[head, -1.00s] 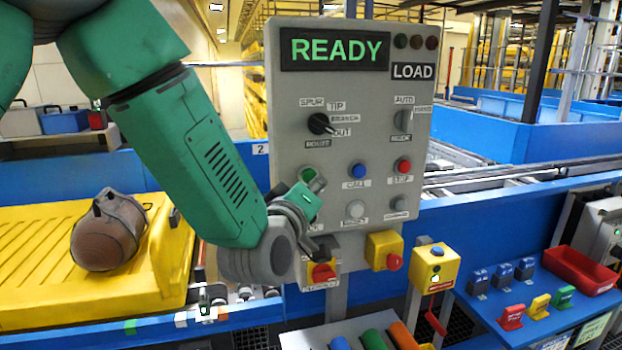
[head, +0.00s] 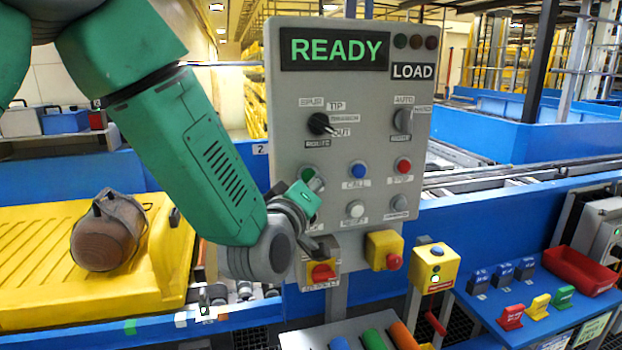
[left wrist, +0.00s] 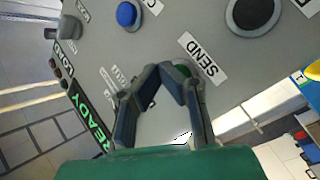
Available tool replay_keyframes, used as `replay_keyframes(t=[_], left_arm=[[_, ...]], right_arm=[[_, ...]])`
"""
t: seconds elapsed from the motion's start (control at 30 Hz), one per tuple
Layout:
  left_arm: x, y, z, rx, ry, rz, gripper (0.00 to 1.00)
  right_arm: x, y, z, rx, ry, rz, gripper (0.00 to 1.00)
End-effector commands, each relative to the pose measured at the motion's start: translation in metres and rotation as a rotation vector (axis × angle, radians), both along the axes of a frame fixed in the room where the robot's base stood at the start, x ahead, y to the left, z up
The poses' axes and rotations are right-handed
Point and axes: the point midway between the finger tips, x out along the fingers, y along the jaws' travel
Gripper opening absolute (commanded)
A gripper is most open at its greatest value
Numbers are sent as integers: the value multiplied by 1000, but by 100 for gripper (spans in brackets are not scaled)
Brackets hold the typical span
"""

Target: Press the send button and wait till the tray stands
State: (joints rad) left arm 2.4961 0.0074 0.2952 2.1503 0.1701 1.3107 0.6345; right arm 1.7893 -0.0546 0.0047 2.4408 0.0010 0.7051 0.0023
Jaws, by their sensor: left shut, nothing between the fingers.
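The control panel (head: 285,100) stands upright in the middle of the head view. Its display (head: 335,49) reads READY in green. The green send button (head: 312,177) is partly hidden by my left gripper (head: 315,188). In the left wrist view, the shut fingertips (left wrist: 166,68) are right beside the green send button (left wrist: 183,71), by the SEND label. They overlap part of it; I cannot tell whether they touch it. The yellow tray (head: 40,290) is on the conveyor at left, with a brown rounded object (head: 103,240) on it. My right gripper is not in view.
A blue call button (head: 358,169) and red stop button (head: 403,165) sit right of the send button. Yellow boxes with red knobs (head: 322,272) hang below the panel. A blue shelf (head: 540,320) at right holds coloured blocks and a red bin (head: 580,270).

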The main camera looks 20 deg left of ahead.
Motion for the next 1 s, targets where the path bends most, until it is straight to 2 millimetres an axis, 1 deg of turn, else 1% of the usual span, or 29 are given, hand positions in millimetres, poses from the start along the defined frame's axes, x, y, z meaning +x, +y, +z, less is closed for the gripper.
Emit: replay_keyframes(t=[0.13,1.0], left_arm=[[3,3,1,0,0,0,0],[8,7,1,-1,2,1,0]], right_arm=[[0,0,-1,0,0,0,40],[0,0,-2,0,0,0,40]])
